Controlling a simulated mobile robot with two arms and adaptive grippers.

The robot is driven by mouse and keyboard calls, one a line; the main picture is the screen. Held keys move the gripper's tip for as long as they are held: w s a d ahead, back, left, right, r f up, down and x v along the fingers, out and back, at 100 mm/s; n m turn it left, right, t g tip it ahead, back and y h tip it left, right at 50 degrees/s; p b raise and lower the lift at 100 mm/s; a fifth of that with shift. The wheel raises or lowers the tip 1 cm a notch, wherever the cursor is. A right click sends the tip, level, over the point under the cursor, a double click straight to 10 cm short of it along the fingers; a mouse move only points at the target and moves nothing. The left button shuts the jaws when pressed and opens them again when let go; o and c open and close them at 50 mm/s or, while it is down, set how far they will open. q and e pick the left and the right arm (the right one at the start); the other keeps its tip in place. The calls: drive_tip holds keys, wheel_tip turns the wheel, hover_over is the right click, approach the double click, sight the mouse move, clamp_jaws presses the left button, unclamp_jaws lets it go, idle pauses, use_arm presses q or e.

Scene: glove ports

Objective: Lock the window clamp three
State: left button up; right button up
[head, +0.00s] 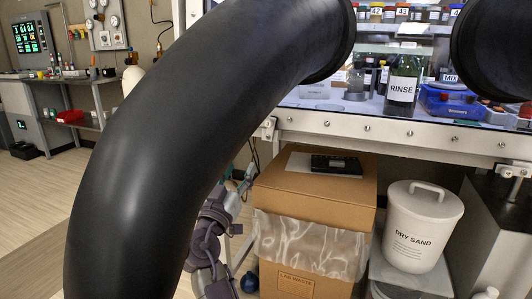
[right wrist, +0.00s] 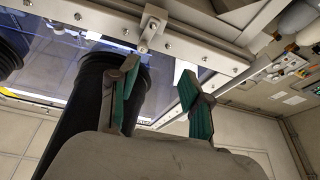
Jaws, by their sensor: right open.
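A small metal window clamp (head: 268,128) sits on the lower left part of the window frame (head: 400,138). It also shows in the right wrist view (right wrist: 150,32), above the gap between my fingers. No number is readable on it, so I cannot tell whether it is clamp three. A second clamp (head: 515,170) is at the right edge of the head view. My right gripper (right wrist: 158,70) is open and empty, with green pads apart, below the frame and not touching the clamp. In the head view my right gripper (head: 238,186) is partly hidden behind a black sleeve. My left gripper is not in view.
The large black glove sleeve (head: 165,150) hangs from its port and blocks much of the head view. It is close beside my right gripper. A cardboard box (head: 315,195) and a white dry sand bucket (head: 422,228) stand below the window.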

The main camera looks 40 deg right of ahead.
sight(268, 126)
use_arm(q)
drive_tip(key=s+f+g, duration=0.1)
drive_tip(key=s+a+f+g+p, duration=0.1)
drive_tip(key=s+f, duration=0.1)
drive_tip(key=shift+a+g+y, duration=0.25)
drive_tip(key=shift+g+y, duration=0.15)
use_arm(e)
drive_tip(key=shift+m+g+h, duration=0.6)
drive_tip(key=shift+m, duration=0.1)
drive_tip(key=x, duration=0.4)
drive_tip(key=s+r+x, duration=0.1)
drive_tip(key=x, duration=0.4)
drive_tip(key=s+x, duration=0.1)
drive_tip(key=x, duration=0.4)
drive_tip(key=shift+d+r, duration=0.25)
drive_tip(key=shift+r, duration=0.15)
drive_tip(key=shift+c, duration=0.2)
